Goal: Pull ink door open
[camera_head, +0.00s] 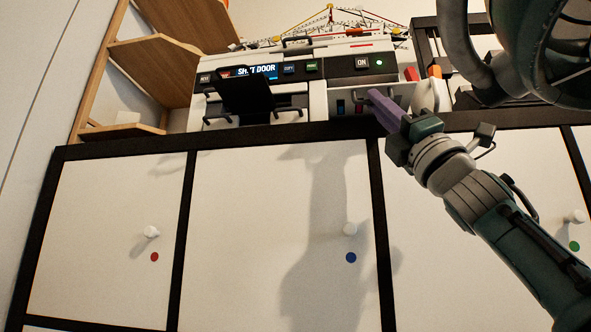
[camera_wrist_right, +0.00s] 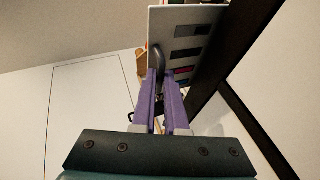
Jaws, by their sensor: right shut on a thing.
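The printer (camera_head: 335,62) stands on top of the white cabinet, and its screen (camera_head: 257,72) partly reads "SH… DOOR". At its right front, the ink bay (camera_head: 345,106) shows blue and red pieces, so the ink door (camera_head: 403,91) seems at least partly open. My right gripper (camera_head: 376,99), with purple fingers, is at that door. In the right wrist view its fingers (camera_wrist_right: 160,78) are shut on the dark ink door handle (camera_wrist_right: 158,55), beside a pale panel (camera_wrist_right: 183,22) with dark slots. The door's exact angle is hard to tell. My left gripper is not in view.
A dark tray (camera_head: 245,96) juts from the printer's front left. Wooden shelves (camera_head: 155,58) stand at the left. A red item (camera_head: 411,74) and an orange one (camera_head: 434,71) are right of the printer. The cabinet doors below carry white knobs (camera_head: 350,229).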

